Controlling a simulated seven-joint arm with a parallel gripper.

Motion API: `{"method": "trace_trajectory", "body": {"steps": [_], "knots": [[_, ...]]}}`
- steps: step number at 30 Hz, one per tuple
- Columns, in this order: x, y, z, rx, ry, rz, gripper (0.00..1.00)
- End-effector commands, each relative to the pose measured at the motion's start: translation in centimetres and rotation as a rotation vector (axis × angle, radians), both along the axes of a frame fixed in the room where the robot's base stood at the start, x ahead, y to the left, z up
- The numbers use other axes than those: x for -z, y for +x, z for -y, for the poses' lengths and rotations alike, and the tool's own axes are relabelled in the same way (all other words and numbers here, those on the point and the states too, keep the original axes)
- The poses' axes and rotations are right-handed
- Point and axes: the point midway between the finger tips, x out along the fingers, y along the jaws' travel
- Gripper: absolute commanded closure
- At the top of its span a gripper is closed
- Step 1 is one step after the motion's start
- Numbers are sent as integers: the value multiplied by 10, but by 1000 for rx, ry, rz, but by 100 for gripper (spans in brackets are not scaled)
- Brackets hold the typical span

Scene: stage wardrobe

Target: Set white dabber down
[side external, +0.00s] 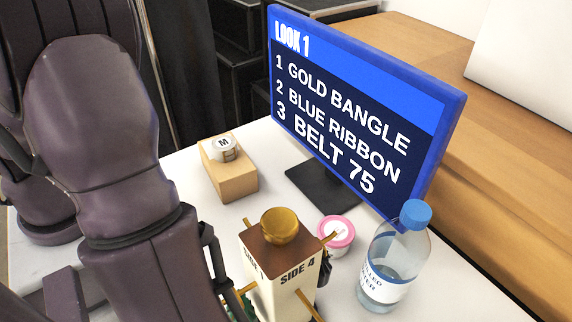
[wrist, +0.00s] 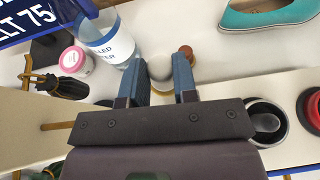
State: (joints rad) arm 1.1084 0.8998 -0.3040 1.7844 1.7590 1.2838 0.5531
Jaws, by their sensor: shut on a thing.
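My gripper (wrist: 160,72) shows in the wrist view, its two blue-grey fingers on either side of a pale, rounded thing. This looks like the white dabber (wrist: 160,68); my gripper is shut on it, and the fingers and palm hide part of it. A small brown round thing (wrist: 186,50) shows just beyond the right finger; I cannot tell whether it belongs to the dabber. A white table surface (wrist: 215,70) lies beyond the fingers. In the side view my arm fills the left, and neither the fingers nor the dabber can be made out.
A water bottle (side external: 392,262), pink-lidded tub (side external: 337,233) and gold-knobbed post (side external: 279,262) stand near the sign (side external: 350,110). A wooden block (side external: 230,180) bears a white jar marked M (side external: 222,149). The wrist view shows a teal shoe (wrist: 265,16) and black-rimmed cup (wrist: 267,118).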

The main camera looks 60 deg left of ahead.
Motion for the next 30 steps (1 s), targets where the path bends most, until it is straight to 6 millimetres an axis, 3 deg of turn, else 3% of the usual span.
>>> {"method": "trace_trajectory", "body": {"steps": [15,30], "knots": [[1,70,0,-3,0,3,96],[1,1,0,-2,1,0,96]]}}
